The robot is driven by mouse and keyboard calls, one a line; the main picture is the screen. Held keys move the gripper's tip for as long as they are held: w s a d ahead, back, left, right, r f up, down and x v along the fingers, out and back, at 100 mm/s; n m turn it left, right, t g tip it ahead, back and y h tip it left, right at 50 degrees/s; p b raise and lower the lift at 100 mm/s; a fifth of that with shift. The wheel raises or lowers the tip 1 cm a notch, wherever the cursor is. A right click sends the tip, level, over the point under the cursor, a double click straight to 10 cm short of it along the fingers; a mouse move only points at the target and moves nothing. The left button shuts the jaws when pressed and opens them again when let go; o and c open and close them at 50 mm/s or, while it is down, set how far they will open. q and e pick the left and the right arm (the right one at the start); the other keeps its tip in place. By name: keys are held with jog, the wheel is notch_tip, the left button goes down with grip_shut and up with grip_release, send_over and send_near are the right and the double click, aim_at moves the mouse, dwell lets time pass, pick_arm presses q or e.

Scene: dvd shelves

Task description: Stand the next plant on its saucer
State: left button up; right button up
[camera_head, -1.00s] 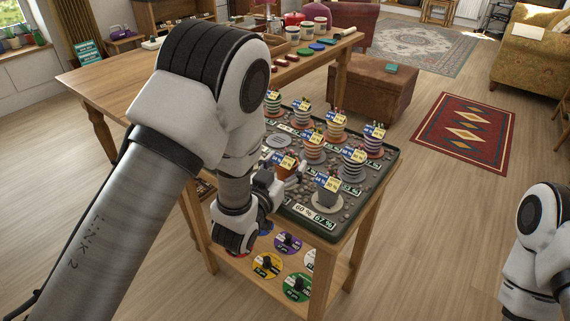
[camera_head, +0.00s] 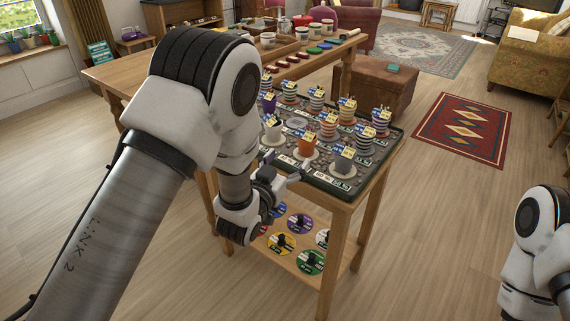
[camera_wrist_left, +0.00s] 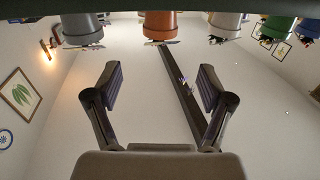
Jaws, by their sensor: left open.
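Several labelled plants in pots stand on a dark pebbled tray (camera_head: 386,152). An orange pot (camera_head: 306,146) stands on a pale saucer at the near side, with a white pot (camera_head: 272,133) to its left and a grey pot (camera_head: 344,161) on a saucer to its right. A saucer (camera_head: 296,123) behind the orange pot looks empty. My left gripper (camera_head: 289,176) is open and empty at the tray's near edge, apart from the orange pot. In the left wrist view the pots appear upside down along the top, the orange pot (camera_wrist_left: 160,25) beyond my open fingers (camera_wrist_left: 158,85). My right gripper is out of view.
A lower shelf (camera_head: 300,258) holds coloured discs. Behind is a longer table (camera_head: 108,76) with cups and coloured lids. A brown leather chest (camera_head: 375,83) stands behind the tray.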

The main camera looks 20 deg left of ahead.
pick_arm(q)
jog(key=s+a+f+n+g+y, duration=0.1)
jog(key=s+a+f+g, duration=0.25)
jog(key=s+f, duration=0.45)
jog(key=s+a+f+g+y, duration=0.15)
jog(key=s+f+g, duration=0.35)
jog(key=f, duration=0.8)
jog(key=s+a+f+g, duration=0.1)
jog(key=s+f+g, duration=0.2)
jog(key=s, duration=0.5)
jog(key=s+f+g, duration=0.3)
jog(key=s+f, duration=0.1)
jog(key=s, duration=0.5)
jog(key=s+a+f+n+g, duration=0.1)
jog(key=s+f+g, duration=0.2)
jog(key=s, duration=0.5)
jog(key=shift+s+a+f, duration=0.3)
jog(key=shift+a+f, duration=0.05)
jog(key=shift+f, duration=0.2)
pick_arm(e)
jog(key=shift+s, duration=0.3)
pick_arm(q)
notch_tip(320, 180, up, 16)
jog(key=p, duration=1.5)
jog(key=shift+f+p, duration=0.15)
jog(key=shift+p, duration=0.15)
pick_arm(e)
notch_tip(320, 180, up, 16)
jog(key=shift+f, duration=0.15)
